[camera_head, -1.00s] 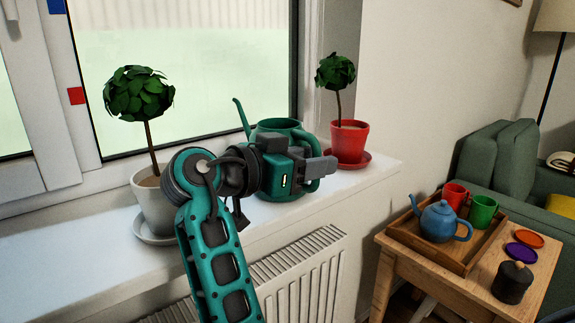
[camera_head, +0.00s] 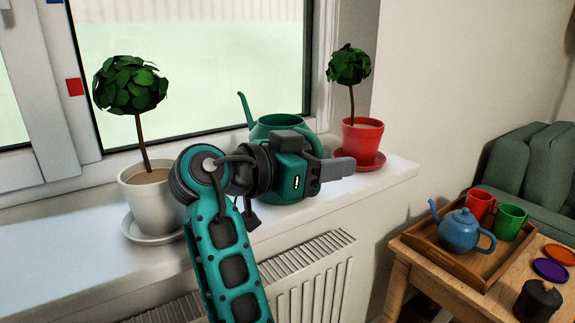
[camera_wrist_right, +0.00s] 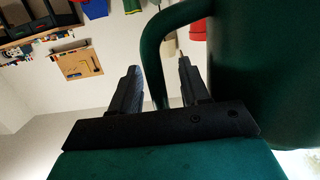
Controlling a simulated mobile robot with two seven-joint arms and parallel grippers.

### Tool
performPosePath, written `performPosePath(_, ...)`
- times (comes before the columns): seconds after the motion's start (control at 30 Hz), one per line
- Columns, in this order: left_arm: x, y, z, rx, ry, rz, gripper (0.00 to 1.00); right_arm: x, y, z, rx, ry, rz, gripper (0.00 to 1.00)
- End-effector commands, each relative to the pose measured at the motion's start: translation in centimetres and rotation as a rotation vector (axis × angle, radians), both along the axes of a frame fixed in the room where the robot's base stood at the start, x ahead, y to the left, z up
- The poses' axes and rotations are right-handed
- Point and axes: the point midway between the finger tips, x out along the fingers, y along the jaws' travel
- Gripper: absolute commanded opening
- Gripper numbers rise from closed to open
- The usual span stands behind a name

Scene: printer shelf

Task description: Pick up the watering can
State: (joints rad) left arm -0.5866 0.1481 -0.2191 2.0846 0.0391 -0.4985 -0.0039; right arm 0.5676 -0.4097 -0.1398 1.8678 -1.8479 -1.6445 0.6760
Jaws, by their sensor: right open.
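The green watering can (camera_head: 272,123) stands on the windowsill between two potted plants, its thin spout (camera_head: 244,108) pointing up and left. My right gripper (camera_head: 345,166) is in front of the can and hides much of its lower body. In the right wrist view, the can's body (camera_wrist_right: 270,70) fills the right side and its curved handle (camera_wrist_right: 153,60) comes down between the two open fingers of my right gripper (camera_wrist_right: 158,88). The fingers stand apart on either side of the handle; I cannot tell whether either one touches it. My left gripper is not in view.
A white pot (camera_head: 150,205) with a small tree is left of my right arm. A red pot (camera_head: 362,140) on a red saucer is close to the right of the can. A wooden table with a tray (camera_head: 452,262) and a blue teapot (camera_head: 460,232) is at lower right.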

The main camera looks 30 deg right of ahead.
Motion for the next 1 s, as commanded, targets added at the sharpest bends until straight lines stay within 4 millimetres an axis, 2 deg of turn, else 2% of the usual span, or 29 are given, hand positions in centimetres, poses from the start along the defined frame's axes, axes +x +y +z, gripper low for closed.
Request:
performPosePath(0.23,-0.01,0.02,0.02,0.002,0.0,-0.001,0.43,0.0,0.02,-0.02,0.0,0.0,0.0,0.44)
performPosePath(0.7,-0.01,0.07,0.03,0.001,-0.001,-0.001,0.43,0.0,0.01,-0.01,0.001,0.0,0.0,0.0)
performPosePath(1.0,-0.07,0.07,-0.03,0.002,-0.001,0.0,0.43,-0.01,0.0,0.0,0.001,-0.001,0.0,0.0)
